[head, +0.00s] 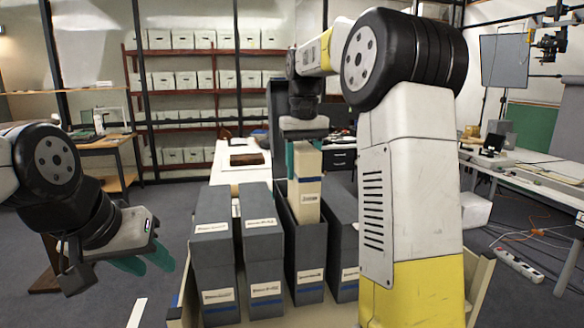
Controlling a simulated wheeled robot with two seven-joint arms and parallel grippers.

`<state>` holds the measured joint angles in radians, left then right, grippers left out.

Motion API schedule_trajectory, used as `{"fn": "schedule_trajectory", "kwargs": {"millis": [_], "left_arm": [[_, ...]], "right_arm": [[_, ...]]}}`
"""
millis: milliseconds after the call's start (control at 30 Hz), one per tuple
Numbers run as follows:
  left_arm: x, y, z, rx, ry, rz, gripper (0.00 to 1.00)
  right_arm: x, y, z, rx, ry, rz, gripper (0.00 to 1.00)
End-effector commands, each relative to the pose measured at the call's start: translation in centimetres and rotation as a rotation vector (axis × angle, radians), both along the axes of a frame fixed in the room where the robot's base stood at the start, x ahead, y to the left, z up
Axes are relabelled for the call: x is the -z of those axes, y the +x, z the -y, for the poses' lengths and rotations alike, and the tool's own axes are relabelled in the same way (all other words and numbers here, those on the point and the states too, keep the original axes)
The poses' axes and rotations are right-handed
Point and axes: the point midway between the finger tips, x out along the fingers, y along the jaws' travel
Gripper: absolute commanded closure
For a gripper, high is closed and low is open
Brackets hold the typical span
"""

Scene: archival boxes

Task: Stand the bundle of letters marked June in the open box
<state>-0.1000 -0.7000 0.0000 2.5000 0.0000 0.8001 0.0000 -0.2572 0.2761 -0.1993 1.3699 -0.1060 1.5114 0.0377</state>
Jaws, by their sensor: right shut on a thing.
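A cream bundle (307,190) with a small label hangs upright in my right gripper (304,160), whose teal fingers are shut on its top. The label is too small to read, so I cannot tell if it says June. The bundle's lower part is at the mouth of the open grey box (306,262), between its side walls; its bottom edge shows in front of the dark interior. My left gripper (147,262) is at the lower left, away from the boxes, with its teal fingers apart and empty.
Closed grey boxes (212,260) and (262,255) stand left of the open box. Another grey box (343,240) stands to its right, partly hidden by my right arm. A white table (228,172) with a brown object lies behind. Shelves of white boxes line the back wall.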

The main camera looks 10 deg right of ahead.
Motion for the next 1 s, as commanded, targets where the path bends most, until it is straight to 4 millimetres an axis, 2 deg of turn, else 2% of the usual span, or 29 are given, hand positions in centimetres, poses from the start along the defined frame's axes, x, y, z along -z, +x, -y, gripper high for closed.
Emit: {"fn": "schedule_trajectory", "kwargs": {"millis": [1000], "left_arm": [[0.0,0.0,0.0,0.0,0.0,0.0,0.64]], "right_arm": [[3.0,0.0,0.0,0.0,0.0,0.001,1.0]]}}
